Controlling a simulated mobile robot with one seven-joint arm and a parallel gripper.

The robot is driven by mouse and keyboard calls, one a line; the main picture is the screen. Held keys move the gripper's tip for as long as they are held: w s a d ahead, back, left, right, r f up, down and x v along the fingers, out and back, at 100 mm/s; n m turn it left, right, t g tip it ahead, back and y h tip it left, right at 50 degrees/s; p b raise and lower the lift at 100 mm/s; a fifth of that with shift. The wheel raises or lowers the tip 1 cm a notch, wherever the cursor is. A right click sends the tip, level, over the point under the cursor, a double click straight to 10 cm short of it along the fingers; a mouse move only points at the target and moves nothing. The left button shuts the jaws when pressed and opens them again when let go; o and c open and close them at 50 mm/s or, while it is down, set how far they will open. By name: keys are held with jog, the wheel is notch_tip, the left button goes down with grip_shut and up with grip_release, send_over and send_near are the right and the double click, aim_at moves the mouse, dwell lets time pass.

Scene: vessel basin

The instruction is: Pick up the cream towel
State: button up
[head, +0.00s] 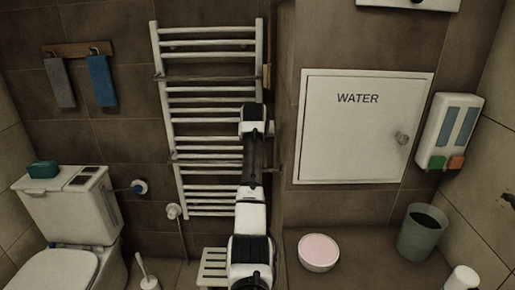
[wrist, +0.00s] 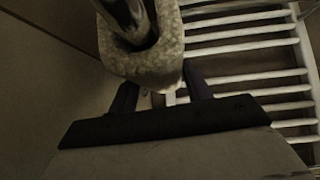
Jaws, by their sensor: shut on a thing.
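The cream towel (wrist: 150,70) is a pale, fuzzy, folded piece at the top of the wrist view. A shiny metal bar or hook (wrist: 122,14) shows against it, with the cloth around its lower end. My gripper (wrist: 160,94) is shut on the near edge of the towel, one dark finger on each side. In the head view my arm covers the gripper, and I cannot make out the towel for certain there. A narrow tan strip (head: 266,77) shows beside the arm at the rack's right edge; I cannot tell what it is.
A white ladder towel rack (head: 205,130) is close to my arm; its rungs (wrist: 250,52) fill the right of the wrist view. Grey (head: 60,83) and blue (head: 101,80) towels hang at left. A toilet (head: 80,215), pink-topped bowl (head: 319,252) and green bin (head: 422,235) stand lower.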

notch_tip(320, 180, up, 12)
jog(key=b, duration=0.2)
jog(key=a, duration=1.5)
jog(key=shift+d, duration=0.1)
